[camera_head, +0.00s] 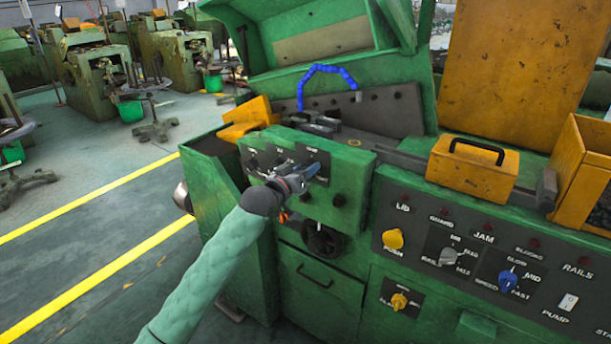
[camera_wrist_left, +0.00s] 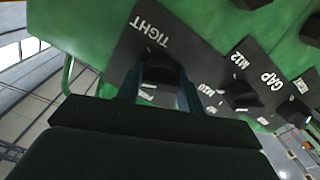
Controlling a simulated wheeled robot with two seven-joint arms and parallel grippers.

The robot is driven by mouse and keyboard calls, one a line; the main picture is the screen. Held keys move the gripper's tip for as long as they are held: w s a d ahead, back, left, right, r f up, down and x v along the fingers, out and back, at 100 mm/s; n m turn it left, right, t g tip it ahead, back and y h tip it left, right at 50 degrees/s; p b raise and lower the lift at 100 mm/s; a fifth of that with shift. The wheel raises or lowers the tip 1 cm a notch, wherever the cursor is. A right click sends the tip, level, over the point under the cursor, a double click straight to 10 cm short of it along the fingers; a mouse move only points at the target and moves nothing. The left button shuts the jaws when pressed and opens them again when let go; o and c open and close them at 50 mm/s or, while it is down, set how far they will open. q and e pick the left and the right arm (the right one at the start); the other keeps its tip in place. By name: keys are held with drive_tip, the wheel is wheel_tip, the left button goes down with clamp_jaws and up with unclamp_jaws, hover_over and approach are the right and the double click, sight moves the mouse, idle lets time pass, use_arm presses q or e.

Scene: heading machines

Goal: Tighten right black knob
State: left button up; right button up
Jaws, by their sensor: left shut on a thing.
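My left gripper (camera_head: 312,171) reaches the front of the small green control box (camera_head: 347,185) on the machine, at the right part of its black panel. In the left wrist view, its two fingers (camera_wrist_left: 160,88) straddle a black knob (camera_wrist_left: 158,66) beside the word TIGHT and are shut on it. The fingers and wrist hide much of this knob. Other black knobs (camera_wrist_left: 240,94) stand further right in that view, one near the word GAP. My right gripper is not in view.
A black handwheel (camera_head: 323,241) sits below the box. A yellow case (camera_head: 472,167) with a black handle stands to the right. The lower right panel holds a yellow knob (camera_head: 393,239) and a blue knob (camera_head: 508,281). The floor at left has yellow lines (camera_head: 95,200).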

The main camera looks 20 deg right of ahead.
use_arm(q)
drive_tip(key=m+b, duration=0.2)
drive_tip(key=m, duration=0.5)
drive_tip(key=shift+f+m+b, duration=0.15)
drive_tip(key=shift+m+b, duration=0.15)
drive_tip(key=shift+m, duration=1.2)
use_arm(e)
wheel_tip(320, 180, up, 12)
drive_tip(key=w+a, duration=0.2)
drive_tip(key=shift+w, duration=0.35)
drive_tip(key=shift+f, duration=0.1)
use_arm(q)
drive_tip(key=o, duration=1)
drive_tip(key=shift+s+a, duration=0.1)
drive_tip(key=shift+a, duration=0.05)
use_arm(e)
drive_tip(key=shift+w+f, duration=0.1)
use_arm(q)
drive_tip(key=b+v, duration=0.3)
drive_tip(key=v, duration=0.4)
drive_tip(key=shift+s+a, duration=0.15)
drive_tip(key=shift+a, duration=0.05)
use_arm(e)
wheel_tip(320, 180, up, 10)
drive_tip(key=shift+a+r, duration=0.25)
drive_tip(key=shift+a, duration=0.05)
